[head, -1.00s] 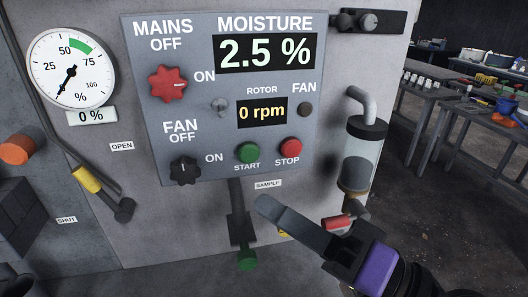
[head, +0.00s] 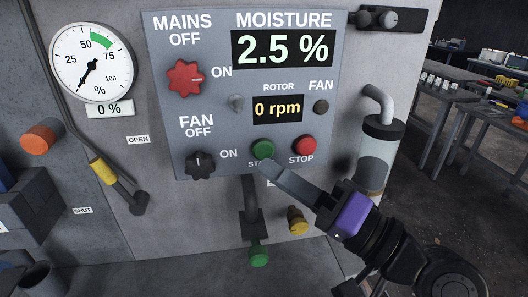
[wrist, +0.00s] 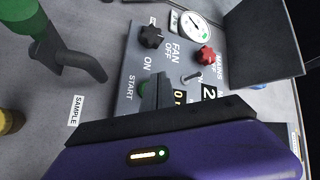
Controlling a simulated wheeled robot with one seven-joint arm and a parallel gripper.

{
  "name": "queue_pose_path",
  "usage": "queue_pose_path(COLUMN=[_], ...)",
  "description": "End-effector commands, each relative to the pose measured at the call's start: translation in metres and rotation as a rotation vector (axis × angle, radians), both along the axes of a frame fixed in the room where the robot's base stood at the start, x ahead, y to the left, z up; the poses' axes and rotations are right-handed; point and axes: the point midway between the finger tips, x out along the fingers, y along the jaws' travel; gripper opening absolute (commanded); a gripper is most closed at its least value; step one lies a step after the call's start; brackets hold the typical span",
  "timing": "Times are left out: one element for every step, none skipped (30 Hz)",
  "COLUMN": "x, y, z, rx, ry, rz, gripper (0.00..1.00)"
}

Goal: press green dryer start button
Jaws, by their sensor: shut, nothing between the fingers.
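The green start button (head: 262,149) is on the lower part of the grey control panel (head: 220,155), left of the red stop button (head: 303,146). My gripper (head: 270,168) is shut and empty. In the head view, its tip is just below the green button and covers part of the START label. I cannot tell whether the tip touches the panel or button. In the wrist view, the green button (wrist: 164,88) shows partly behind a grey-green finger shape, beside the START label.
The red mains knob (head: 185,78) has its mark toward ON. The black fan knob (head: 200,165) has its mark toward OFF. The displays read 2.5 % and 0 rpm. A green-ended lever (head: 258,253) and a yellow knob (head: 297,221) are below the panel. A glass cylinder (head: 374,160) stands right.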

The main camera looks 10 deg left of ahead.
Motion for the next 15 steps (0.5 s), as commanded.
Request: queue_pose_path(x=[0.005,0.007,0.009,0.011,0.012,0.014,0.014,0.015,0.015,0.016,0.016,0.016,0.016,0.016,0.016], y=[0.001,0.002,0.003,0.003,0.003,0.004,0.004,0.004,0.004,0.004,0.004,0.004,0.004,0.004,0.004], z=[-0.001,-0.001,-0.001,0.000,0.000,0.000,0.000,0.000,0.000,0.000,0.000,0.000,0.000,0.000,0.000], rx=[-0.001,-0.001,0.000,0.000,0.000,0.001,0.001,0.001,0.001,0.001,0.001,0.001,0.001,0.001,0.001], ry=[-0.001,0.000,0.000,0.000,0.000,0.000,0.000,0.000,0.000,0.000,0.000,0.000,0.000,0.000,0.000], rz=[0.001,0.001,0.000,0.000,0.000,-0.001,-0.001,-0.001,-0.001,-0.001,-0.001,-0.001,-0.001,-0.001,-0.001], gripper=[0.00,0.00,0.00,0.00,0.00,0.00,0.00,0.00,0.00,0.00,0.00,0.00,0.00,0.00,0.00])
